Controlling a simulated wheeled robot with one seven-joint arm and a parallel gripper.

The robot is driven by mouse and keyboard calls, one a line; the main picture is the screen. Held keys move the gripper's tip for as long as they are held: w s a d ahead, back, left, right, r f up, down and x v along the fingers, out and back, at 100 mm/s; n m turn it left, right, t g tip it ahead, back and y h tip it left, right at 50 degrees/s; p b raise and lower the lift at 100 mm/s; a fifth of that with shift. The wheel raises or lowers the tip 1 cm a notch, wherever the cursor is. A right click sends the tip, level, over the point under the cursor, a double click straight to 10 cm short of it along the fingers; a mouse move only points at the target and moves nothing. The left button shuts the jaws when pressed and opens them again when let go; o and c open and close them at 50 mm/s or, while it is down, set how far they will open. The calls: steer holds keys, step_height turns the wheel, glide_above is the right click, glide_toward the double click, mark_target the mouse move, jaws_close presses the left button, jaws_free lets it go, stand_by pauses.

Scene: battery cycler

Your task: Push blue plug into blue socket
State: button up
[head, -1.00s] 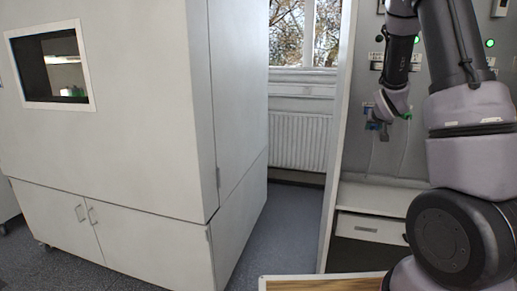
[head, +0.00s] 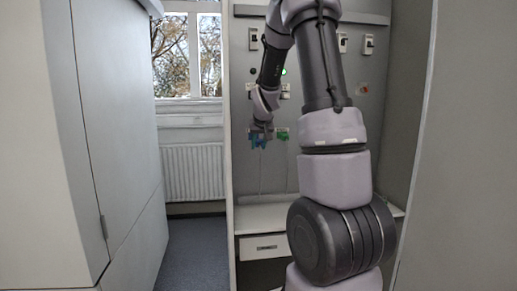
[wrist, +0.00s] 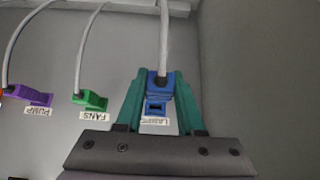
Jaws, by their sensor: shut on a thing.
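In the wrist view, my gripper (wrist: 160,78) has its two teal fingers shut on the blue plug (wrist: 161,80), one on each side. A grey cable runs up from the plug. Just below the plug is a blue part with a dark slot (wrist: 156,107), apparently the blue socket, above an upside-down label reading LAMPS. I cannot tell how far the plug sits in it. In the head view, my gripper (head: 260,134) is at the grey panel, with small blue parts at its tip; the plug itself is too small to make out.
A green plug (wrist: 94,100) labelled FANS and a purple plug (wrist: 30,95) labelled PUMP, both with cables, are to the left in the wrist view. Below the panel is a white shelf (head: 270,217) with a drawer. A large cabinet (head: 110,150) stands left.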

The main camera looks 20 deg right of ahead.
steer(key=shift+w+d, duration=0.25)
steer(key=shift+w, duration=0.7)
steer(key=shift+w+d, duration=0.3)
steer(key=shift+w, duration=0.6)
steer(key=shift+w+d, duration=0.25)
steer(key=shift+w, duration=0.7)
steer(key=shift+w+d, duration=0.25)
steer(key=shift+w, duration=0.5)
steer(key=shift+w+d, duration=0.2)
steer(key=shift+w, duration=0.55)
stand_by(1.1)
steer(key=o, duration=1.1)
steer(key=shift+c, duration=0.2)
steer(key=v, duration=1.1)
steer(key=s+a+r+y, duration=0.1)
steer(key=s+a+r, duration=0.2)
steer(key=s+a, duration=0.35)
steer(key=s+a+r+y, duration=0.1)
steer(key=s+a+r, duration=0.2)
steer(key=s, duration=0.6)
steer(key=s+a+f+y, duration=0.1)
steer(key=s+a, duration=0.3)
steer(key=s, duration=0.5)
steer(key=s+a+f+m+y, duration=0.1)
steer(key=s+a, duration=0.3)
steer(key=s, duration=0.6)
